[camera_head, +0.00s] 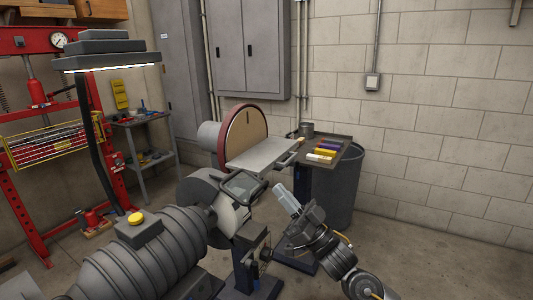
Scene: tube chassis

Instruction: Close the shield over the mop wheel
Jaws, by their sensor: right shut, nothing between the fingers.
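The shield (243,186), a dark-framed see-through panel, sits tilted at the top of the grinding machine (150,250). The pale mop wheel (228,218) shows just below it, partly hidden by the dark guard around it. My right gripper (279,188) is shut and empty. Its pale fingers point up and left, just right of the shield, and appear apart from it. My left gripper is not in view.
A disc sander (243,135) with a flat grey table (262,153) stands behind. A tray (340,142) with coloured bars and a grey bin (345,190) are to the right. A lamp (105,60) rises at the left. Open floor lies at the right.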

